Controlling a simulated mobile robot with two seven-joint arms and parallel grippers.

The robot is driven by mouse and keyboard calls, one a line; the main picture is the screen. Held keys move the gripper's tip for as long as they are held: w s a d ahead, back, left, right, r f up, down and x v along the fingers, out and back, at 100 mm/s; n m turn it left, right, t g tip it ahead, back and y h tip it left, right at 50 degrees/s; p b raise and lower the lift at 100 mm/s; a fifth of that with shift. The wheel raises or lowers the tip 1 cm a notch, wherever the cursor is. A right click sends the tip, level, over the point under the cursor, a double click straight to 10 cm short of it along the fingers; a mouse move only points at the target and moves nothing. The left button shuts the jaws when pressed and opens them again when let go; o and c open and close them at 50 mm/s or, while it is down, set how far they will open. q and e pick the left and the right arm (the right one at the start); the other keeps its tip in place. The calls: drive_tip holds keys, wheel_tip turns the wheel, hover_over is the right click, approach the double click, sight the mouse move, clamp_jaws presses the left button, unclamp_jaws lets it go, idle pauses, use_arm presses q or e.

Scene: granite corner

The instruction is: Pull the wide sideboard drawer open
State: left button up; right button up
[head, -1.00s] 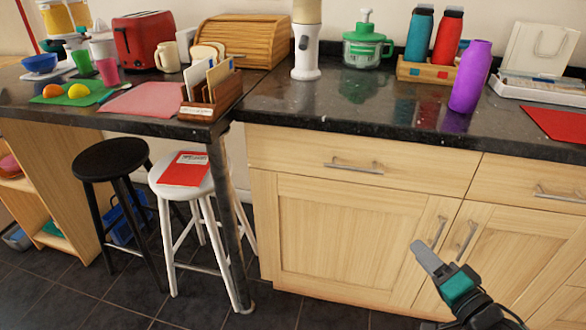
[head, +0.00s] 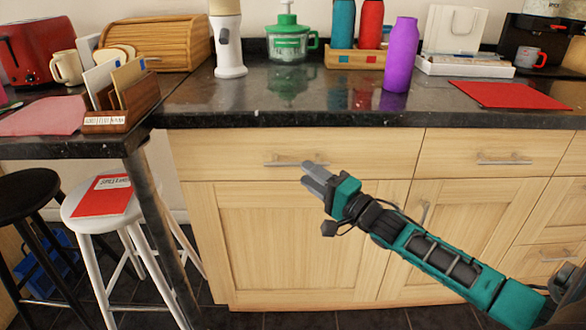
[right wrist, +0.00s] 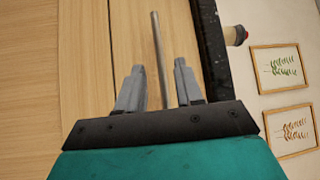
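The wide sideboard drawer (head: 230,148) is a light wood front under the dark countertop, and it looks shut. Its metal bar handle (head: 285,163) runs level across the front. My right gripper (head: 314,174) is in front of the drawer at the right end of the handle. In the right wrist view the handle (right wrist: 157,50) lies between the two open fingers of my right gripper (right wrist: 157,82), with space on both sides. I cannot tell how deep the bar sits between them. My left gripper is not in view.
Cupboard doors (head: 290,240) are below, and another drawer (head: 490,153) is to the right. A white stool (head: 85,215) with a red book stands left beside a counter leg. A purple bottle (head: 401,55) stands near the countertop's front edge.

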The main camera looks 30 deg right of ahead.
sight(293, 164)
drive_tip(key=shift+b+x, duration=0.65)
drive_tip(key=shift+x, duration=2.2)
clamp_jaws()
